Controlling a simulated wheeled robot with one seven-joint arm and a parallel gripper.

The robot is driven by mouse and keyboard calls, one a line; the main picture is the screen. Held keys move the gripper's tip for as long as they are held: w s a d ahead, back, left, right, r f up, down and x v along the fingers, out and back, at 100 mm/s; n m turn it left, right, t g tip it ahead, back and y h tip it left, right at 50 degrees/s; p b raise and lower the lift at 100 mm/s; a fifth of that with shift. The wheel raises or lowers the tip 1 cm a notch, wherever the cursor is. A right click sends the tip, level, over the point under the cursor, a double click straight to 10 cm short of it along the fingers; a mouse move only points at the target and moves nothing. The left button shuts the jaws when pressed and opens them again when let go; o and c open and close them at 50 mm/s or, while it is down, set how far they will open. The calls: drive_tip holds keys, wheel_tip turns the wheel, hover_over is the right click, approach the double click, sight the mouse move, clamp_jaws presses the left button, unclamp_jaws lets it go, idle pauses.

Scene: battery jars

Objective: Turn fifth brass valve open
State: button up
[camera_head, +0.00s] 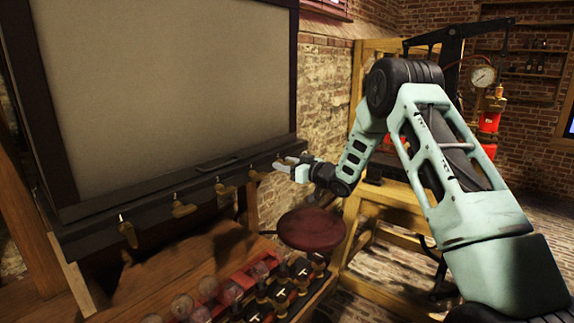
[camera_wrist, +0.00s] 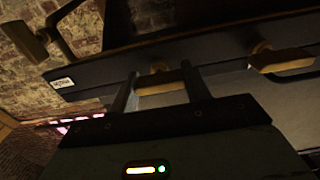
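A row of brass valves lines the dark ledge (camera_head: 150,200) under the big pale panel. In the head view I make out brass handles at the near left (camera_head: 128,232), then a second valve (camera_head: 183,208), a third valve (camera_head: 225,190) and a fourth valve (camera_head: 256,175) toward my gripper (camera_head: 286,163). In the wrist view my gripper (camera_wrist: 158,85) is open, its two dark fingers apart. A brass valve handle (camera_wrist: 160,82) shows between them; I cannot tell whether they touch it. Another brass valve (camera_wrist: 282,60) is to its right. My fingertips may hide a valve in the head view.
Below the ledge are a round dark red stool seat (camera_head: 311,229) and a rack of glass jars (camera_head: 208,288) with black-and-brass fittings. A wooden frame (camera_head: 395,190) stands behind my arm. A wooden-ended bar (camera_wrist: 24,42) shows at the wrist view's left.

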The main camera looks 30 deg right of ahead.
drive_tip(key=c, duration=0.4)
drive_tip(key=shift+b, duration=0.4)
drive_tip(key=shift+o, duration=0.3)
drive_tip(key=n+b, duration=0.1)
drive_tip(key=b, duration=0.1)
drive_tip(key=n+b, duration=0.2)
drive_tip(key=b, duration=0.1)
drive_tip(key=shift+f+n+b, duration=0.3)
drive_tip(key=shift+f+b, duration=0.05)
drive_tip(key=n+b, duration=0.4)
drive_tip(key=b, duration=0.2)
drive_tip(key=shift+a+n+b, duration=0.1)
drive_tip(key=shift+n+b, duration=0.2)
drive_tip(key=shift+b, duration=0.1)
drive_tip(key=n+b, duration=0.5)
drive_tip(key=b, duration=0.2)
drive_tip(key=n+b, duration=0.4)
drive_tip(key=b, duration=0.1)
drive_tip(key=shift+r+n, duration=0.1)
drive_tip(key=shift+n, duration=0.3)
drive_tip(key=shift+c, duration=0.2)
drive_tip(key=shift+o, duration=0.2)
drive_tip(key=o, duration=1)
drive_tip(key=shift+s+r, duration=0.1)
drive_tip(key=shift+c, duration=0.2)
